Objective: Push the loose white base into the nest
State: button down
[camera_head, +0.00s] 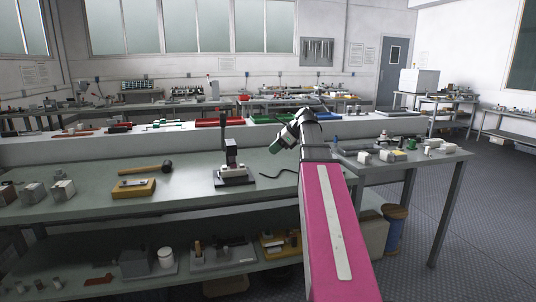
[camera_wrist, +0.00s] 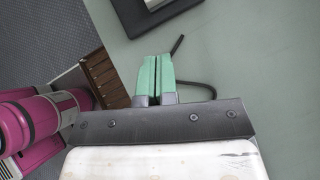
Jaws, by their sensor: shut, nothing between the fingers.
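A small press with a black upright lever (camera_head: 224,130) stands on a dark base plate (camera_head: 236,182) on the green bench. A white block (camera_head: 233,169), which looks like the white base, sits low on this press. I cannot tell how it lies in the nest, which I cannot make out. My gripper (camera_head: 273,149) is above the bench, to the right of the press and apart from it. In the wrist view its two green fingers (camera_wrist: 155,76) are closed together with nothing between them. Only a corner of the dark plate (camera_wrist: 144,22) shows at that view's top edge.
A black cable (camera_head: 278,172) lies right of the press. A hammer (camera_head: 146,168) and a yellow block (camera_head: 133,188) lie to its left, with grey-white boxes (camera_head: 62,190) farther left. White parts (camera_head: 386,156) stand on the right bench.

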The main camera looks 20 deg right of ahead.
aim_at(244, 166)
jog(key=x, duration=0.8)
jog(key=shift+d, duration=0.1)
jog(key=a, duration=0.2)
jog(key=w+a, duration=0.1)
jog(key=shift+f, duration=0.3)
jog(key=shift+w+a, duration=0.2)
jog(key=shift+a, duration=0.4)
jog(key=shift+a, duration=0.1)
jog(key=shift+w+a, duration=0.25)
jog(key=shift+a, duration=0.35)
jog(key=shift+r, duration=0.2)
